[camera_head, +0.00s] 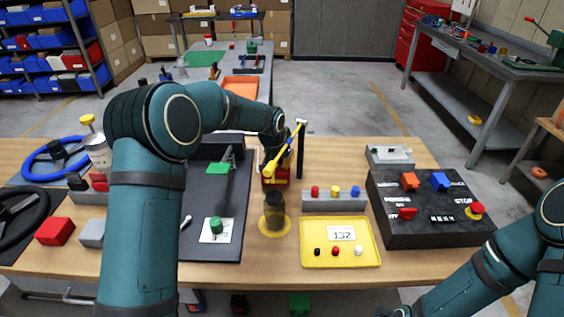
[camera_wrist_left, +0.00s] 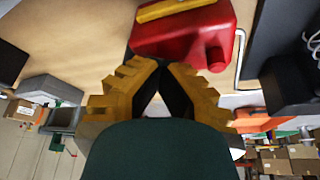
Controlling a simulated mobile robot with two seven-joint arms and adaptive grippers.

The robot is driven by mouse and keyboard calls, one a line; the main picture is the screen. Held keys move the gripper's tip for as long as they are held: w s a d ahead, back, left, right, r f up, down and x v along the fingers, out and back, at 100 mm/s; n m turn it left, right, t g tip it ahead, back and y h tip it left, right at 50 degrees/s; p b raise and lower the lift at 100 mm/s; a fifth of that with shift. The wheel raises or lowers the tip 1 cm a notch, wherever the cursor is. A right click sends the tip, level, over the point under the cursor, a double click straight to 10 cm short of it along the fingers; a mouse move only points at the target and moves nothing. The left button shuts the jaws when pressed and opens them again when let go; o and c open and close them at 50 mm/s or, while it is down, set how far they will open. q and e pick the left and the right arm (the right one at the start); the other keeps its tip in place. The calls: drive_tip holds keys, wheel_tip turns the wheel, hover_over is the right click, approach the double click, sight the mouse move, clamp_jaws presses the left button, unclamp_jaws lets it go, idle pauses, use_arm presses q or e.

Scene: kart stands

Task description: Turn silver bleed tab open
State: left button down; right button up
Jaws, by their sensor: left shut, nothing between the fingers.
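I cannot pick out a silver bleed tab with certainty. A small silver piece (camera_head: 186,222) lies at the left edge of the dark mat (camera_head: 230,232), beside a green cap on a white square; it may be the tab. A thin silver rod (camera_wrist_left: 239,58) stands beside the jug. My right arm enters at lower right; its gripper is out of frame.
A dark bottle (camera_head: 274,212) stands on a yellow disc. A yellow tray (camera_head: 340,262), a rack with coloured knobs (camera_head: 334,203) and a black STOP box (camera_head: 430,228) are to the right. A black post (camera_head: 301,150) rises beside the gripper. Steering wheels crowd the left.

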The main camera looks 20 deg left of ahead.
use_arm(q)
drive_tip(key=shift+f, duration=0.1)
idle(0.3)
drive_tip(key=c, duration=0.9)
unclamp_jaws()
drive_tip(key=shift+c, duration=0.2)
